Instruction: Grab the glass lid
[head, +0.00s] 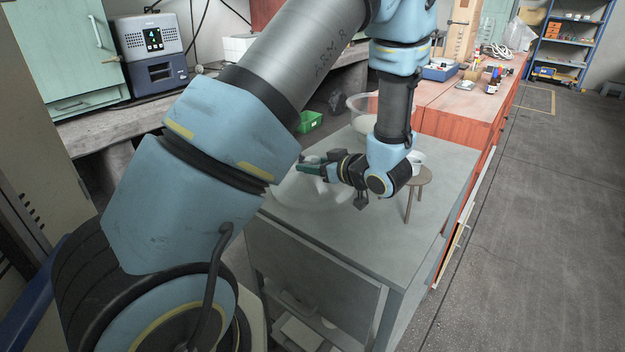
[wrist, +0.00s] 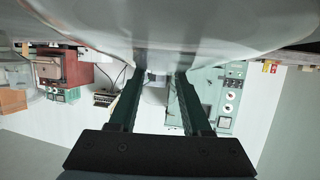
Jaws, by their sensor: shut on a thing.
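The glass lid (head: 290,196) is a clear, faint dome at the left part of the grey bench top in the head view, partly behind my arm. In the wrist view the lid (wrist: 160,22) fills the top of the picture as a pale, see-through curve. My gripper (head: 306,168) points left at the lid. In the wrist view my gripper's dark green fingers (wrist: 161,76) reach up to the lid's middle, closed on a small pale part there that looks like its knob. The contact itself is small and hard to make out. Whether the lid touches the bench I cannot tell.
A small round wooden stool (head: 420,177) with a white dish (head: 417,158) stands right of my gripper. A clear bowl (head: 358,104) is behind my forearm. A green bin (head: 309,121) lies beyond. The bench's front right (head: 372,240) is clear.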

